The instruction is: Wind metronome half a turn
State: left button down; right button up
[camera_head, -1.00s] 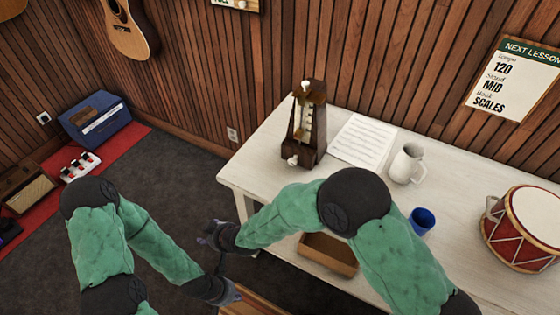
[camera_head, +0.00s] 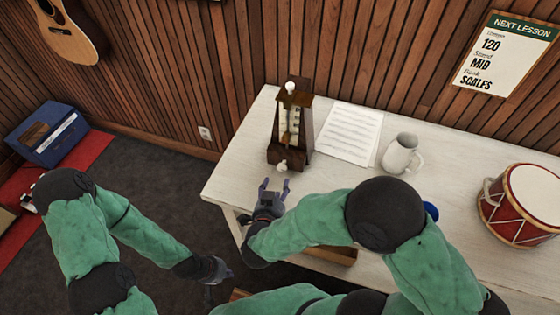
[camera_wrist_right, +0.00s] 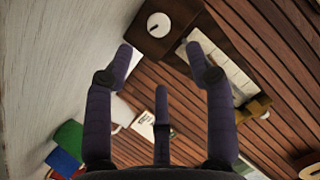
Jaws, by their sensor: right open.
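The brown wooden metronome (camera_head: 302,130) stands upright on the white table, with a pale scale on its front and a white knob at its top. A white winding key (camera_head: 281,166) sticks out low on its near side. My right gripper (camera_head: 273,185) is open, its fingers pointing at the key from a short way in front, apart from it. In the right wrist view the key (camera_wrist_right: 158,25) shows round and white on the metronome's dark base (camera_wrist_right: 180,15), beyond the spread fingers (camera_wrist_right: 168,58). My left gripper (camera_head: 222,271) hangs low, left of the table; its fingers are unclear.
Sheet music (camera_head: 349,134) lies right of the metronome, then a white mug (camera_head: 401,154). A red drum (camera_head: 516,205) stands at the table's right.

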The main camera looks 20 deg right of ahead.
aim_at(282, 168)
jog(key=shift+w+d+f, duration=0.2)
jog(key=shift+w+f, duration=0.05)
jog(key=shift+w, duration=0.05)
jog(key=b+x, duration=0.3)
jog(key=x, duration=0.5)
jog(key=shift+b, duration=0.35)
jog(key=shift+x, duration=0.8)
jog(key=shift+r, duration=0.1)
grip_shut()
